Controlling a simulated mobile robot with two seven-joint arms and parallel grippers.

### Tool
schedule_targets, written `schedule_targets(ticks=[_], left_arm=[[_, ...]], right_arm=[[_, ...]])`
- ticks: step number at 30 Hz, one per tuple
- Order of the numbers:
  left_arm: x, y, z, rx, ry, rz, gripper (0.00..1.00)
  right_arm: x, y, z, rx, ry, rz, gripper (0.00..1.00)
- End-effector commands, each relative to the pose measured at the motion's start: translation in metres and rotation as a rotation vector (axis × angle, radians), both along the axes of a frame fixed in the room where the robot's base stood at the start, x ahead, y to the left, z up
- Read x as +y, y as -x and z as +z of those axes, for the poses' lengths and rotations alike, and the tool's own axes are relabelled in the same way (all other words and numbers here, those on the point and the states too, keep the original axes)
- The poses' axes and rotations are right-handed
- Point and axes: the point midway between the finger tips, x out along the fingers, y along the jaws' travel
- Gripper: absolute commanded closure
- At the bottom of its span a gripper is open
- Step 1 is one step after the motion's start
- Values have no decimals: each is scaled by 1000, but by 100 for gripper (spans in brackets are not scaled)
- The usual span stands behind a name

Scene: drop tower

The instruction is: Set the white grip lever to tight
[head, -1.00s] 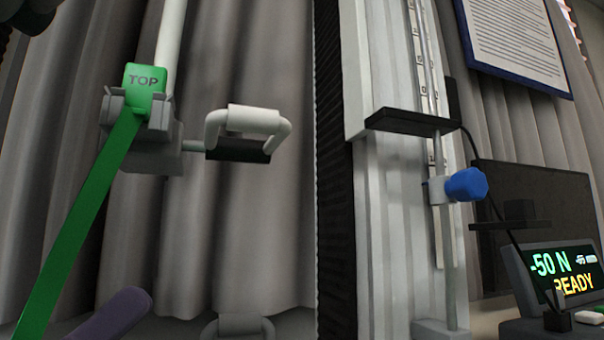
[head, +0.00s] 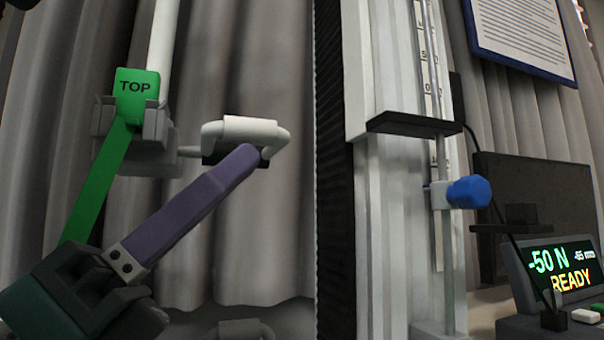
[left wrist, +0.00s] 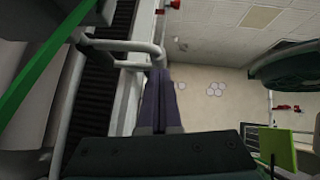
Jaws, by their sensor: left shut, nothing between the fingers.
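The white grip lever (head: 250,128) is a U-shaped handle with a thick crossbar, to the right of the grey clamp (head: 130,130) in the head view. A black block shows below the crossbar. My left gripper (head: 250,152) has long purple fingers, shut with nothing between them. Their tips overlap the lever's right part in the head view; whether they touch it I cannot tell. In the left wrist view the shut fingers (left wrist: 157,75) point up to the lever's white bar (left wrist: 120,45). My right gripper is not in view.
A green strap (head: 95,195) with a TOP tab (head: 136,95) hangs from the clamp. A grey column with a blue knob (head: 468,192) stands right. A display (head: 562,268) reads -50 N and READY. Grey curtain hangs behind.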

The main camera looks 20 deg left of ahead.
Motion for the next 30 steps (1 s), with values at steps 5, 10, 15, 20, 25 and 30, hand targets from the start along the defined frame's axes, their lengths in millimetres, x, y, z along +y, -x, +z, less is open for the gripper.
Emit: schedule_targets(ticks=[5, 10, 15, 20, 25, 30], left_arm=[[0, 0, 0, 1, 0, 1, 100], [0, 0, 4, 19, 13, 1, 100], [0, 0, 6, 47, 32, 0, 100], [0, 0, 9, 66, 45, -1, 100], [1, 0, 17, 107, 73, 1, 100], [1, -1, 31, 187, 127, 0, 100]], right_arm=[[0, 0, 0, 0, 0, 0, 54], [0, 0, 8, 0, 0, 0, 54], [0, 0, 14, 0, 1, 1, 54], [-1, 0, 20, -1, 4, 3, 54], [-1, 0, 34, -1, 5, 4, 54], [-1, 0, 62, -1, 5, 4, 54]])
